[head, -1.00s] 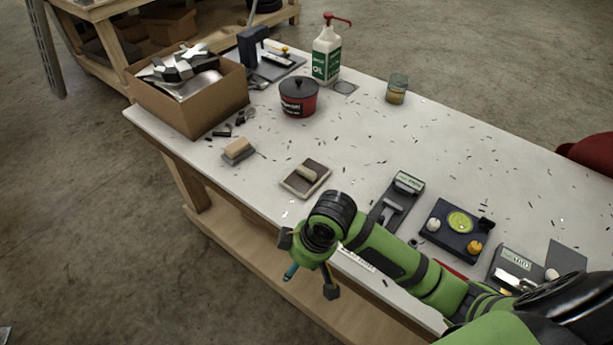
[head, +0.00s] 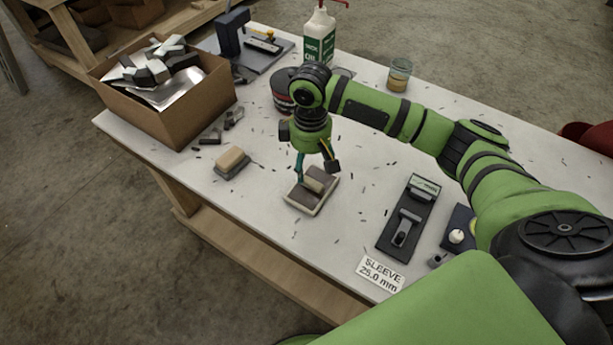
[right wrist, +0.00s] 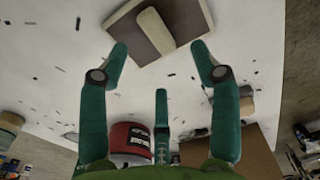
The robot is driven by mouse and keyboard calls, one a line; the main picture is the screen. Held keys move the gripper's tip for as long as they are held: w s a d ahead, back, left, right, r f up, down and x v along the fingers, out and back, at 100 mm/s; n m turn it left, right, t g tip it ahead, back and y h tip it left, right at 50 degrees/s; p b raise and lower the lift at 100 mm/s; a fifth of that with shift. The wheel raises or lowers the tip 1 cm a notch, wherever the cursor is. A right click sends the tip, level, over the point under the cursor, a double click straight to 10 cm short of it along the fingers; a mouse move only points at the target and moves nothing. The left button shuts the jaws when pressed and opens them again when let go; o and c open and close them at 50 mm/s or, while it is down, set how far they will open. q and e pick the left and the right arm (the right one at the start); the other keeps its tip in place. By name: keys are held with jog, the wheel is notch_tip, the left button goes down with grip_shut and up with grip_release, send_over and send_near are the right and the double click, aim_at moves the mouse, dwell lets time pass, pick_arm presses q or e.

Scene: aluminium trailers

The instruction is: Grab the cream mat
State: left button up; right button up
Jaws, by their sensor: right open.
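A flat mat with a cream rim and a brown top (head: 298,197) lies on the white workbench, with a small cream block (head: 314,185) on it. In the right wrist view the mat (right wrist: 186,14) and its block (right wrist: 156,32) show at the top, beyond the fingertips. My right gripper (head: 316,174) is open and empty, pointing down just above the mat. Its fingers (right wrist: 159,55) are spread, with nothing between them. The gripper partly covers the block in the head view. My left gripper is not in view.
A tan block on a grey base (head: 232,162) sits left of the mat. A cardboard box (head: 165,100) of metal parts is at the back left. A dark tool holder (head: 408,218) and a SLEEVE label (head: 381,273) are to the right.

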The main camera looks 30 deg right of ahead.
aim_at(314, 181)
jog(key=f, duration=0.1)
jog(key=f+p, duration=0.1)
jog(key=s+d+f, duration=0.1)
jog(key=shift+p, duration=0.3)
notch_tip(314, 181, down, 2)
jog(key=shift+w+f, duration=0.15)
jog(key=shift+f, duration=0.25)
jog(key=shift+a, duration=0.1)
jog(key=c, duration=1.1)
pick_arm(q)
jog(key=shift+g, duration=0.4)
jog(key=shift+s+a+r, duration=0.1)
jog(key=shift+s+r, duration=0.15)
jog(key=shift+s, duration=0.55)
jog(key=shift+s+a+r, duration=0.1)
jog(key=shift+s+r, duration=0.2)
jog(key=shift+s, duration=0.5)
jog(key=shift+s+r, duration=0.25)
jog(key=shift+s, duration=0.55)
pick_arm(e)
jog(key=shift+r, duration=0.1)
jog(key=shift+c, duration=0.7)
